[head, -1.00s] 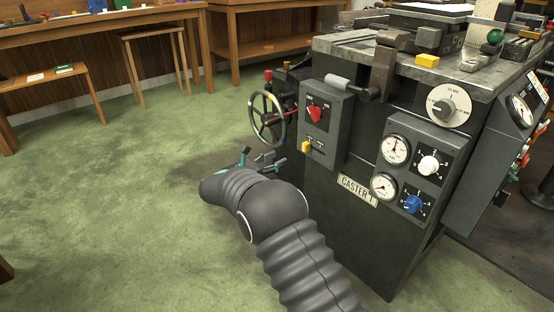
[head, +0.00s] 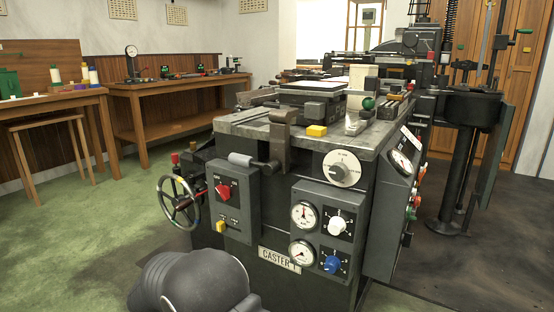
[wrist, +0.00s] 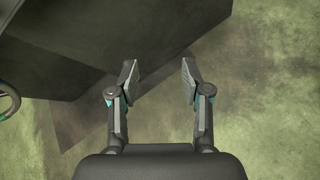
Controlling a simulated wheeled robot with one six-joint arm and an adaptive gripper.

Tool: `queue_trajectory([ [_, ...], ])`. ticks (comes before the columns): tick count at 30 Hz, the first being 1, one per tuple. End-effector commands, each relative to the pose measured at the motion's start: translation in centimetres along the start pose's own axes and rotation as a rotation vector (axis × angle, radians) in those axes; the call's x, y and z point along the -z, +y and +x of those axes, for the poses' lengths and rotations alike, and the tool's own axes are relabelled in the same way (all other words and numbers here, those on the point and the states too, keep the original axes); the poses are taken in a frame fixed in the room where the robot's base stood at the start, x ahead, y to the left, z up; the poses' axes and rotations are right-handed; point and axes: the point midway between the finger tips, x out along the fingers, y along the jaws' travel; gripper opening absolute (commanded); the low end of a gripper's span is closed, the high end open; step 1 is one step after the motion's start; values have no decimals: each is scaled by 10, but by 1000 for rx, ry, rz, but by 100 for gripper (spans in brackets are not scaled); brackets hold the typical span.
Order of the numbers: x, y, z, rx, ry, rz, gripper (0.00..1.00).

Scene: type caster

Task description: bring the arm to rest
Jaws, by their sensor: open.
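My gripper (wrist: 160,82) shows in the wrist view with its two fingers spread apart and nothing between them. It points down toward the green floor beside the dark side of the type caster. In the head view only my dark grey arm (head: 195,285) shows at the bottom edge, in front of the caster (head: 270,225); the gripper itself is out of that view. The caster carries a "CASTER 1" plate (head: 279,259).
A handwheel (head: 180,202) sticks out at the caster's left, and its rim shows at the wrist view's left edge. A red-knobbed panel (head: 231,205) stands beside it. Workbenches (head: 165,128) and a stool (head: 50,150) are behind. Green floor (head: 85,235) at left is clear.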

Motion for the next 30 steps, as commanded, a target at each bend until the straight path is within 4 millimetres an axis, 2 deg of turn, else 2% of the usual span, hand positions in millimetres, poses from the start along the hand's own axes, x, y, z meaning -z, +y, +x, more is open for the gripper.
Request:
queue_trajectory([
  [1,-16,-12,0,49,30,60,48],
  [8,-82,-72,-6,287,162,382,48],
  [15,-147,-128,-23,498,262,717,48],
  [24,-216,-192,-49,698,357,1111,48],
  [30,-254,-231,-67,786,416,1349,48],
])
